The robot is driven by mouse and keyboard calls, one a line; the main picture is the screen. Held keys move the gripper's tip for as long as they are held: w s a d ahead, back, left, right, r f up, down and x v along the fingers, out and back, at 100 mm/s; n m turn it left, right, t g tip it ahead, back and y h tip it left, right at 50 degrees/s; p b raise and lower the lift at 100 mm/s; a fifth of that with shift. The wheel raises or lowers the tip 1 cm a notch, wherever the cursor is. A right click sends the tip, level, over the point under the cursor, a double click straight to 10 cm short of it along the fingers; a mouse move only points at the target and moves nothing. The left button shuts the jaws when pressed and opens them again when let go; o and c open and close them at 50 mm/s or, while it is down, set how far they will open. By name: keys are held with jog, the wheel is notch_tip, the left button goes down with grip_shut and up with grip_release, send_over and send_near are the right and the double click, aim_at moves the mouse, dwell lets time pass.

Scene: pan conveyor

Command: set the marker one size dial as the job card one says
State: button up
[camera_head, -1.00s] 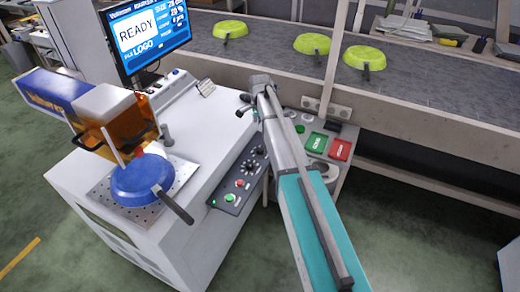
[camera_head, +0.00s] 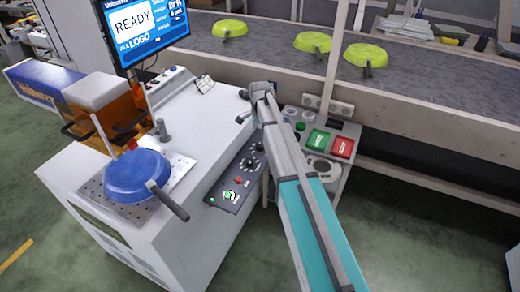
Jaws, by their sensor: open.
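The marker (camera_head: 190,110) is a white laser-marking bench with a black control panel (camera_head: 222,200) on its front edge. Several small black dials (camera_head: 247,162) sit on the panel's upper part; which one is the size dial I cannot read. A red button and a green button lie below them. The screen (camera_head: 140,28) reads READY and LOGO, with its size line partly cut off. A small white card (camera_head: 204,84) stands on the bench top; its text is too small to read. My gripper (camera_head: 242,107) is open and empty, above the bench's right edge, beyond the dials and apart from them.
Green pans (camera_head: 312,42) rest on the conveyor (camera_head: 440,85) behind. A small console with green (camera_head: 317,140) and red (camera_head: 342,147) buttons stands right of my arm.

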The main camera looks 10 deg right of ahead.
aim_at(260, 145)
jog(key=shift+f+b, duration=3.6)
jog(key=shift+f, duration=0.3)
jog(key=c, duration=1.1)
jog(key=shift+c, duration=0.2)
